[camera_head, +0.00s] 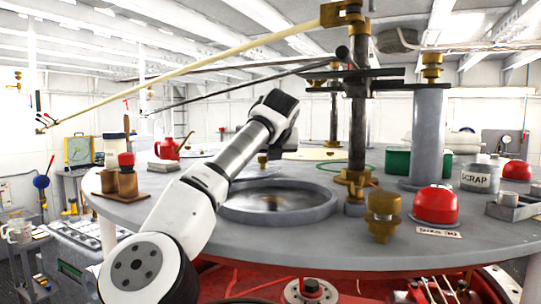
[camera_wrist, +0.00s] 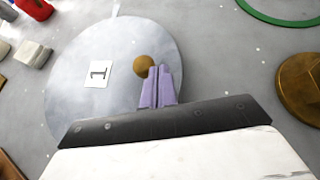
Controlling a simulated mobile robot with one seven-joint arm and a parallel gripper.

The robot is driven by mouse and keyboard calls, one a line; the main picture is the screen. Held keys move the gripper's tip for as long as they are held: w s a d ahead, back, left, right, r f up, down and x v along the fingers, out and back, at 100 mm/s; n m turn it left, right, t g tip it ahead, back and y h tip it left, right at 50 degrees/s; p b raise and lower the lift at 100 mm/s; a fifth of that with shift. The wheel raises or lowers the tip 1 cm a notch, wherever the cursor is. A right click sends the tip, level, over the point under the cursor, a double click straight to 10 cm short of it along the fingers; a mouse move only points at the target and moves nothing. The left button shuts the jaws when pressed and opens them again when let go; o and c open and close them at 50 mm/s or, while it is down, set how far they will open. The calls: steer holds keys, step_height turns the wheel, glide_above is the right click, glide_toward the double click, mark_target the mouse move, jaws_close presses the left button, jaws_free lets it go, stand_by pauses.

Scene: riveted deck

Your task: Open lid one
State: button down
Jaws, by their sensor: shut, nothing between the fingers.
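Lid one is a round, flat grey lid (camera_wrist: 75,65) with a white label reading "1" (camera_wrist: 98,74) and a brass ball knob (camera_wrist: 144,66) near its right side. It lies flat on the deck in the wrist view. My gripper (camera_wrist: 160,72) is shut and empty, its purple fingertips just beside the knob, to its right and slightly below in the picture. I cannot tell whether they touch it. In the head view a small brass knob (camera_head: 262,160) shows behind my arm, with most of the lid hidden there. My gripper is hidden in the head view.
A round raised-rim basin (camera_head: 278,215) lies in front. A dark upright post (camera_head: 358,120) with long horizontal rods stands right of my arm. A red jug (camera_head: 168,148) and pale block (camera_wrist: 33,54) sit left of the lid. A green ring (camera_wrist: 280,14) and brass disc (camera_wrist: 302,85) lie right.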

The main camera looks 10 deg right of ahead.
steer(key=b+v, duration=0.2)
steer(key=v, duration=1.1)
steer(key=shift+s+r, duration=0.2)
steer(key=shift+s, duration=0.15)
